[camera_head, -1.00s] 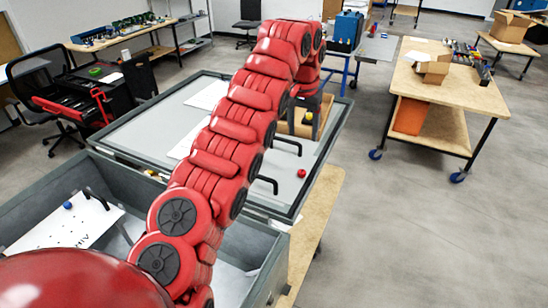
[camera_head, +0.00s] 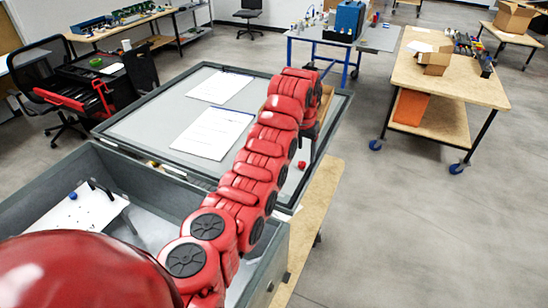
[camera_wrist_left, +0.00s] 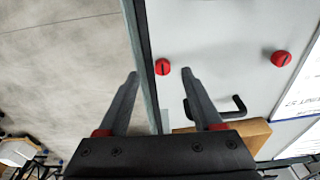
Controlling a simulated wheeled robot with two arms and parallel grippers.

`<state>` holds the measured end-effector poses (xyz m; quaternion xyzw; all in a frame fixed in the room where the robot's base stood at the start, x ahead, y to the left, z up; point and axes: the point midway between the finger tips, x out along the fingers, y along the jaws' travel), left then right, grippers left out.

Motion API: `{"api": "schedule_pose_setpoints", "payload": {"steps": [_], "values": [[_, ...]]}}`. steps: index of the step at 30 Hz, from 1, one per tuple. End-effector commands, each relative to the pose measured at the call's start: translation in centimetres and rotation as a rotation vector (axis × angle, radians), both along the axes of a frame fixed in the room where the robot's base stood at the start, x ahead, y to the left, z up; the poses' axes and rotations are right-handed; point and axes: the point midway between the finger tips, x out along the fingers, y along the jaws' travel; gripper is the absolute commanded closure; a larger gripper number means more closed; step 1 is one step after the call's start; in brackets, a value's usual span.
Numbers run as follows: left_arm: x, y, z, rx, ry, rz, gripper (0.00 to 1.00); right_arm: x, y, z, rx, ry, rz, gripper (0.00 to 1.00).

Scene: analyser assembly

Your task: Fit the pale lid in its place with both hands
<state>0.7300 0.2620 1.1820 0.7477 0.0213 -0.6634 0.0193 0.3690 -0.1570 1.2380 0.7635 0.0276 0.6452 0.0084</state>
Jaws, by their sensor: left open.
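A large pale grey panel (camera_head: 150,128) with a dark rim, seemingly the lid, lies at the middle left in the head view. Two white sheets or plates (camera_head: 213,133) are on it. My left arm crosses its right part and hides much of that side. In the left wrist view my left gripper (camera_wrist_left: 161,76) is open and empty, its fingers on either side of a red knob (camera_wrist_left: 162,67) near the panel's edge. I cannot tell the height above the knob. A black handle (camera_wrist_left: 232,104) is to the right of the fingers. My right gripper is not in view.
An open grey box (camera_head: 155,205) stands in front of the panel, with a white plate (camera_head: 95,213) and a blue knob (camera_head: 73,196) inside. A wooden surface (camera_head: 318,200) runs along the right side. A wheeled table (camera_head: 460,85) stands farther right, with clear floor between.

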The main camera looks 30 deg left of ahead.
Motion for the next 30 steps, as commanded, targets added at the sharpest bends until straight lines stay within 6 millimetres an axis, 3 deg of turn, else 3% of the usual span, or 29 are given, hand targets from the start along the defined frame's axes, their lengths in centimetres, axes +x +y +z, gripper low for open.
{"api": "schedule_pose_setpoints", "payload": {"steps": [5, 15, 26, 27, 30], "values": [[0.2, 0.1, -0.5, 0.001, 0.004, 0.000, 0.33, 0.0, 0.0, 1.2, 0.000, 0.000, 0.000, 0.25], [1.3, 0.4, -4.0, 0.000, 0.004, -0.001, 0.33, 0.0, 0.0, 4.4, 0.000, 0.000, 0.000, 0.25], [1.5, 0.4, -5.2, 0.000, -0.002, 0.000, 0.33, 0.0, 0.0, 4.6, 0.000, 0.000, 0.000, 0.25], [1.5, 0.4, -5.2, 0.000, -0.002, 0.000, 0.35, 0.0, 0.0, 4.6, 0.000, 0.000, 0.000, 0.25], [1.5, 0.4, -5.2, 0.000, -0.002, 0.000, 0.53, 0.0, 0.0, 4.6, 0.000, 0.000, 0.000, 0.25]]}}
